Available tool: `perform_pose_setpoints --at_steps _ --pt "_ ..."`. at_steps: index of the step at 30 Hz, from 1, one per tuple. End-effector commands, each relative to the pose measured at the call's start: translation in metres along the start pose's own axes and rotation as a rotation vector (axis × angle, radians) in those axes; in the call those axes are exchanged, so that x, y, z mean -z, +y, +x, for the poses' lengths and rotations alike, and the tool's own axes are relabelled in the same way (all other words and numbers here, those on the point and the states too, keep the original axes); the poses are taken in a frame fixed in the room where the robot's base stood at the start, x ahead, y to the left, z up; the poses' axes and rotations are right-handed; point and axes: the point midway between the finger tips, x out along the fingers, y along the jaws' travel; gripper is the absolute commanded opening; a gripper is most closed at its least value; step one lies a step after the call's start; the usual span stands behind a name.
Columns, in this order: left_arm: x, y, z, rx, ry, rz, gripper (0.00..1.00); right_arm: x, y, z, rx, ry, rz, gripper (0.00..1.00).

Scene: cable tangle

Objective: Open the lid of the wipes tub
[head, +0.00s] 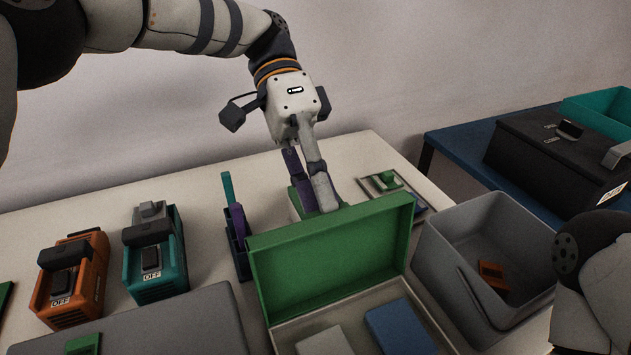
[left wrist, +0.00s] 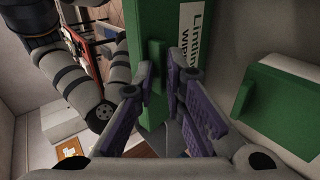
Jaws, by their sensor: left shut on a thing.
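The wipes tub (head: 440,332) stands at the front middle in the head view, with its green lid (head: 330,250) raised steeply. A pale block (head: 325,342) and a blue block (head: 400,328) lie inside. My left gripper (head: 325,207) is behind the lid's top edge, which hides the fingertips. In the left wrist view, the purple-padded fingers of my left gripper (left wrist: 160,75) are shut on a green tab (left wrist: 156,62) on the lid (left wrist: 152,20). A white label with lettering about wipes shows on the lid. My right gripper is out of view.
A small green-lidded box (left wrist: 285,110) stands close beside the left gripper. A grey bin (head: 435,235) with an orange piece is to the tub's right. Orange (head: 75,280) and teal (head: 165,275) devices marked OFF stand left. A dark narrow holder (head: 238,258) is near the lid's left edge.

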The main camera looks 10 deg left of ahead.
Motion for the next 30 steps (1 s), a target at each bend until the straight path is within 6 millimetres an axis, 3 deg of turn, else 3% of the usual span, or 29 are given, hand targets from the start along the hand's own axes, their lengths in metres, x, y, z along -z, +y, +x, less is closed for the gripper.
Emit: perform_pose_setpoints --at_steps 1,10,12,15,17,30 --pt "-0.0044 -0.0241 0.0224 -0.007 -0.042 -0.028 0.0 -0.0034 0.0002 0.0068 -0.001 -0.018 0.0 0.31" --pt "-0.0045 -0.0241 0.0226 -0.009 -0.043 -0.027 0.0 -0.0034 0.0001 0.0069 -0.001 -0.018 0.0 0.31" --pt "-0.0045 -0.024 0.0227 -0.009 -0.043 -0.027 0.23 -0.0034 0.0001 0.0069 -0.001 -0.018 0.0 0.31" --pt "-0.0044 -0.0234 0.022 -0.008 -0.042 -0.027 0.38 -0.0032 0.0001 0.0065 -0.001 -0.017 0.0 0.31" --pt "-0.0045 -0.0226 0.0211 -0.006 -0.041 -0.027 0.43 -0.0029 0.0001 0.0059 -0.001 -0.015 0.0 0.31" --pt "-0.0044 -0.0182 0.0168 0.001 -0.034 -0.026 0.32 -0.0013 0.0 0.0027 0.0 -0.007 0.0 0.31"
